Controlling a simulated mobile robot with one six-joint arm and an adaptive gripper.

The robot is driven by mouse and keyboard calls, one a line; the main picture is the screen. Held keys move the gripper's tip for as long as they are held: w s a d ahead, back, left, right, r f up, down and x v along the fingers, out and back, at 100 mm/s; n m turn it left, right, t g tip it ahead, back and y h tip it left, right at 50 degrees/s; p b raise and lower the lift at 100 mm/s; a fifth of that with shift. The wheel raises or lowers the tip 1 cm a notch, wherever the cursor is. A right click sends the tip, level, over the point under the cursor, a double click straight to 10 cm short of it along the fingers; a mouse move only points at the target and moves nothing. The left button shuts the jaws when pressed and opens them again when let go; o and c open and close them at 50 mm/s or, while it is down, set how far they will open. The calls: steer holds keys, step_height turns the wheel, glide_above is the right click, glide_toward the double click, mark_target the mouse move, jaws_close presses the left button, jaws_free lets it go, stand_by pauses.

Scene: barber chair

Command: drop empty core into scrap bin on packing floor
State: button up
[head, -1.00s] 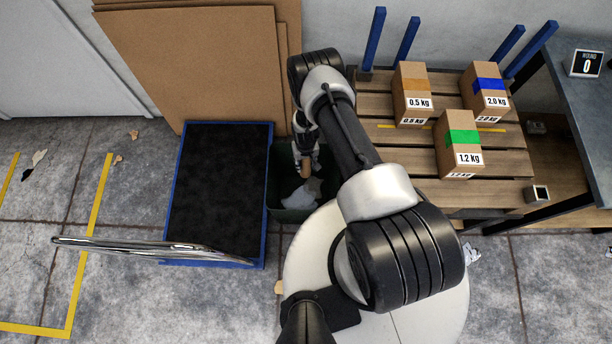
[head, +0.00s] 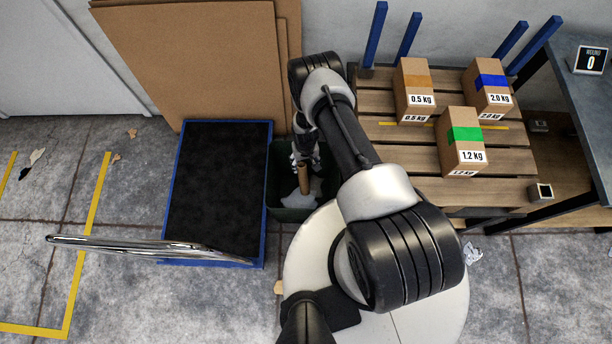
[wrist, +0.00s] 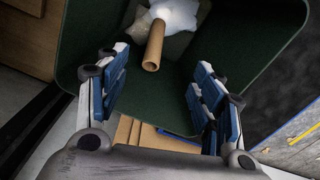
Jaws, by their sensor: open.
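The empty core (head: 304,180), a brown cardboard tube, is inside the dark green scrap bin (head: 297,214). In the wrist view the core (wrist: 154,46) lies beyond my open fingertips, apart from both, with its hollow end toward me. Its far end is by white and tan scrap, and I cannot tell whether it rests there or is still falling. My gripper (wrist: 160,68) is open and empty, pointing down into the bin (wrist: 75,60). In the head view my gripper (head: 306,158) is over the bin, partly hidden by my arm.
A black-topped blue platform cart (head: 218,190) with a chrome handle stands left of the bin. Cardboard sheets (head: 195,60) lean on the wall behind. A wooden pallet table (head: 400,155) with three weight-labelled boxes (head: 460,145) is at right. Open floor with yellow lines lies left.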

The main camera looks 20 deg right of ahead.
step_height(320, 180, up, 12)
stand_by(0.6)
stand_by(0.4)
